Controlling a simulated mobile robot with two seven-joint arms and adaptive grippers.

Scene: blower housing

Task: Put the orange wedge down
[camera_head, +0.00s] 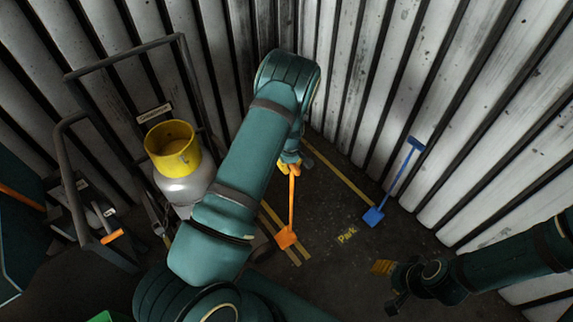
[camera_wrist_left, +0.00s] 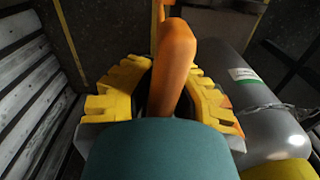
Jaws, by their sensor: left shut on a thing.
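The orange wedge (camera_head: 291,208) has a long thin handle and a flat, wider orange end low in the head view. My left gripper (camera_head: 290,165) has its yellow fingers around the top of the handle. In the left wrist view, the orange handle (camera_wrist_left: 178,60) stands between the yellow fingers of the left gripper (camera_wrist_left: 160,95), which is shut on it. The wedge's lower end appears over the yellow floor lines; I cannot tell whether it touches the floor. My right gripper (camera_head: 390,282) is at the lower right, apart from the wedge; its opening is unclear.
A blue long-handled wedge (camera_head: 394,182) leans near the right corrugated wall (camera_head: 450,130). A grey cylinder with a yellow collar (camera_head: 172,150) stands by a dark metal frame (camera_head: 125,55) on the left. Dark floor (camera_head: 325,215) around the "Park" marking (camera_head: 347,236) is clear.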

